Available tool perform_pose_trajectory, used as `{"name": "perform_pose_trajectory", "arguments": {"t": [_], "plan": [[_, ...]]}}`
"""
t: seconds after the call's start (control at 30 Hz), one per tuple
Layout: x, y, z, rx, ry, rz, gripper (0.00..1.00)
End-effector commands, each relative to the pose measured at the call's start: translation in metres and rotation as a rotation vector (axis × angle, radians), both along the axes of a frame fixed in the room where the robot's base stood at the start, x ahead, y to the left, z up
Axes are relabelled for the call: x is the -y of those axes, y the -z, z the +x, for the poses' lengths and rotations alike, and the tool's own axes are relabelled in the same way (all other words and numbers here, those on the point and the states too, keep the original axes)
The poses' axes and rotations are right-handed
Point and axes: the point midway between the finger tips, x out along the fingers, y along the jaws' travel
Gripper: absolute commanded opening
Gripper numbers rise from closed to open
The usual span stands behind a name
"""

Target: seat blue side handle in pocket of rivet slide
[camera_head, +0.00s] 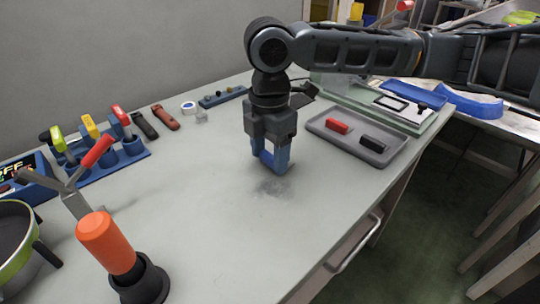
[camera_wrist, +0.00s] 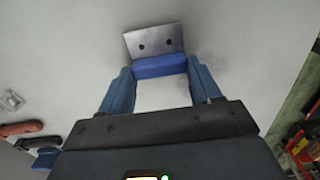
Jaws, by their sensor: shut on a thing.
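My gripper (camera_head: 269,160) points straight down above the middle of the grey table. In the wrist view, its two blue fingers (camera_wrist: 160,70) are shut on the ends of the blue side handle (camera_wrist: 161,65). In the head view the handle is hard to tell from the blue fingers. A dark smudge or shadow lies on the table just below them. I cannot clearly identify the rivet slide or its pocket in either view.
A grey tray (camera_head: 391,156) with a red handle (camera_head: 337,126) and a black handle (camera_head: 372,143) lies right of my gripper. At left are a blue rack (camera_head: 120,163) of tools and a red-handled clamp (camera_head: 97,152). An orange-handled tool (camera_head: 105,242) stands in front. The central table is clear.

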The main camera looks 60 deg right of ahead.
Motion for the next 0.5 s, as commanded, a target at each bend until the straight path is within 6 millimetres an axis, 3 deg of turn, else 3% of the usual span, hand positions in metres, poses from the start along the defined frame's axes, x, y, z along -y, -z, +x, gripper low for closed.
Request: {"name": "perform_pose_trajectory", "arguments": {"t": [0.2, 0.5], "plan": [[0.001, -0.036, 0.0, 0.003, 0.0, -0.002, 0.32], [0.054, -0.073, -0.043, 0.002, 0.007, -0.002, 0.32]]}}
